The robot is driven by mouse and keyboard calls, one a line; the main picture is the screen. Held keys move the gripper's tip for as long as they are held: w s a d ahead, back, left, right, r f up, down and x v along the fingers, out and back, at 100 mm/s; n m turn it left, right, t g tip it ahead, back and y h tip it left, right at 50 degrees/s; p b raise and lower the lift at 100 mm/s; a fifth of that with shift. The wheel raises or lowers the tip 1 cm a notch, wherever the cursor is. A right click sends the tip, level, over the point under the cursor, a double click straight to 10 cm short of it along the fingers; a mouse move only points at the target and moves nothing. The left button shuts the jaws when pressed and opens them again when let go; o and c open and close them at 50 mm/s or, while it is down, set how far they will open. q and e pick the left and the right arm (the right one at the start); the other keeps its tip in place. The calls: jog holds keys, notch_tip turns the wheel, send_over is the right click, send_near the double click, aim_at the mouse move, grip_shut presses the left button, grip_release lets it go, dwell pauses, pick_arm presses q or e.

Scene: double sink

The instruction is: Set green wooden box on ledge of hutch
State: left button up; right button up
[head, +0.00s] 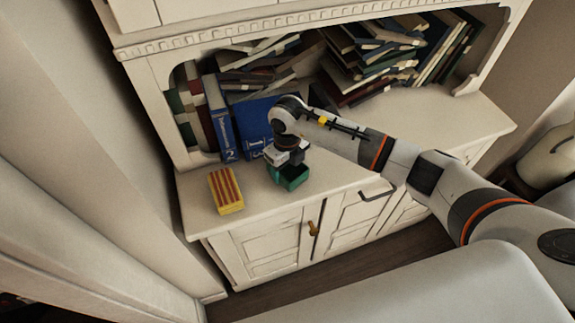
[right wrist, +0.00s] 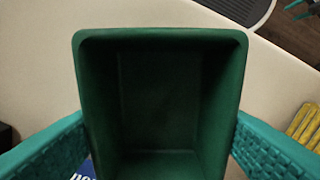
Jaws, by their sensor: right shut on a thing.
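The green wooden box (head: 291,178) is at the front part of the hutch ledge (head: 340,165). My right gripper (head: 285,162) is above the box and shut on it. In the right wrist view the hollow, open box (right wrist: 160,100) sits between the two teal textured fingers, one against each side. Whether the box's underside touches the ledge or hangs just above it cannot be told.
A yellow-and-red striped block (head: 226,190) lies on the ledge left of the box. Blue books (head: 222,125) stand behind, and a pile of books (head: 370,60) fills the hutch shelf. Clear ledge (head: 440,120) stretches to the right.

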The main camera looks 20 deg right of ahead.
aim_at(287, 173)
jog(key=shift+f, duration=0.3)
jog(key=shift+f, duration=0.1)
jog(key=o, duration=1.1)
jog(key=shift+c, duration=0.2)
jog(key=shift+r, duration=0.35)
notch_tip(287, 173, up, 12)
jog(key=b, duration=0.1)
jog(key=shift+f+b, duration=0.2)
jog(key=shift+b, duration=0.1)
